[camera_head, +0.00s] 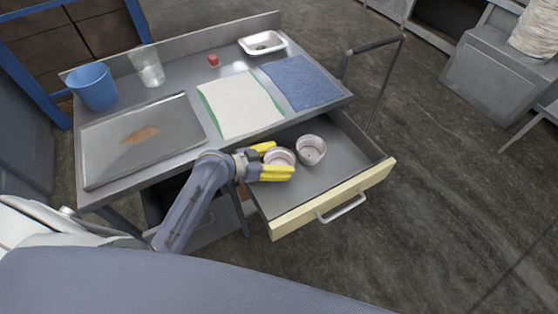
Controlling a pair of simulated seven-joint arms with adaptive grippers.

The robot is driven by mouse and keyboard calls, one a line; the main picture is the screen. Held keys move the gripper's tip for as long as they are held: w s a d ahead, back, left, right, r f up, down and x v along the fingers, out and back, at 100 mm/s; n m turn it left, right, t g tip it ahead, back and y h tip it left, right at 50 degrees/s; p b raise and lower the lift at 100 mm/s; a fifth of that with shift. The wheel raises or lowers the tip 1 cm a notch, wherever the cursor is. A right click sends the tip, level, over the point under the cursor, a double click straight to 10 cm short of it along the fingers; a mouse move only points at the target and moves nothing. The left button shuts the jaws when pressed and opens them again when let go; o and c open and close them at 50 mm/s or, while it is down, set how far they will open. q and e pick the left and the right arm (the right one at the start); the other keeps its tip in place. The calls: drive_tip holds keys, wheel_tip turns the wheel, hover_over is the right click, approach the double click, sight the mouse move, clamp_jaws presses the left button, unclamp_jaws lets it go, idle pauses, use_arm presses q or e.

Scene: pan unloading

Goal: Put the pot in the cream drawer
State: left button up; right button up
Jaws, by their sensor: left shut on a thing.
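Two small pale pots are seen over the open cream-fronted drawer (293,217). My left gripper (283,160), with yellow fingers, is shut on the nearer left pot (281,157), one finger on each side of it. This pot appears upright, at the drawer's left side; I cannot tell whether it touches the drawer floor. The other pot (311,150) stands upright in the drawer, just right of the held one. My right gripper is not in view.
On the grey table (228,67) are a blue bucket (93,88), a clear glass (149,68), a dark tray (175,120), a white-green cloth (240,103), a blue cloth (302,83), a red cube (213,61) and a white dish (263,42). The drawer's right part is clear.

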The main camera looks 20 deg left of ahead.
use_arm(q)
drive_tip(key=shift+f, duration=0.25)
drive_tip(key=shift+f, duration=0.15)
drive_tip(key=o, duration=1.1)
drive_tip(key=v, duration=1.2)
